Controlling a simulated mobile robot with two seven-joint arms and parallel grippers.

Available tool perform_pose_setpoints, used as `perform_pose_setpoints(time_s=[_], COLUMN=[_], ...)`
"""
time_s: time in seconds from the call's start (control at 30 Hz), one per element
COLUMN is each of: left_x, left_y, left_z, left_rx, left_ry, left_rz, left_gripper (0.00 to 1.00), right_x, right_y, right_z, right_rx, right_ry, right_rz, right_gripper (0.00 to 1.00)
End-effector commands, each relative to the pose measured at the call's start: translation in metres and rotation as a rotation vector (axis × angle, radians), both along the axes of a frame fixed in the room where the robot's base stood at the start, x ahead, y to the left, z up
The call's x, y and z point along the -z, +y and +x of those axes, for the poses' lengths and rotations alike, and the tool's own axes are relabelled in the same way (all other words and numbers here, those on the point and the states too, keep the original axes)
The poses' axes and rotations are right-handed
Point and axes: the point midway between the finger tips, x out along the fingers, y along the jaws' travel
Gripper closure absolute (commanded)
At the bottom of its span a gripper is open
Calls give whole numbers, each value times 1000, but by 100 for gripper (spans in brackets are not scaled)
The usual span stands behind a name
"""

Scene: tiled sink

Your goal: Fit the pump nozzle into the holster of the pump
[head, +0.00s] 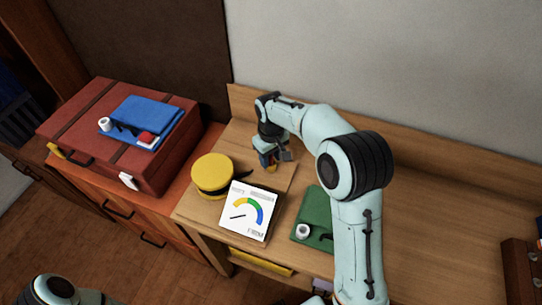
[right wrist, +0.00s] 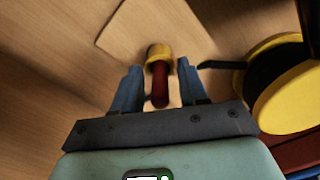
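My right gripper (head: 271,156) reaches down over the left part of the wooden desk, near the wall. In the right wrist view its two blue fingers (right wrist: 161,72) stand apart, on either side of a small red piece with a yellow end (right wrist: 158,52), with gaps showing on both sides. This piece may be the pump nozzle; I cannot be sure. In the head view it is mostly hidden by the gripper. A round yellow and black object (head: 211,173) stands beside the gripper, with a black part sticking out toward it. I cannot make out a holster. My left gripper is out of view.
A white gauge card (head: 248,212) lies in front of the yellow object. A green item (head: 313,209) with a white cylinder (head: 303,231) lies by my right arm. A red case (head: 78,123) carrying blue items (head: 144,113) stands left.

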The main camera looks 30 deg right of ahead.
Motion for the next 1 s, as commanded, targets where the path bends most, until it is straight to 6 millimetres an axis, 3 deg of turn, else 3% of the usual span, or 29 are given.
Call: perform_pose_setpoints(time_s=[0.27, 0.7, 1.0], left_x=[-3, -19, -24], left_y=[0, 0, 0], left_z=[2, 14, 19], left_rx=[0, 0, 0], left_ry=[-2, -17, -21], left_rz=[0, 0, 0], left_gripper=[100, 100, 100], right_x=[-9, -98, -124], right_y=[0, 0, 0], right_z=[1, 1, 0], right_rx=[0, 0, 1], right_ry=[-2, -5, -1], right_rz=[0, 1, 0], right_gripper=[57, 57, 57])
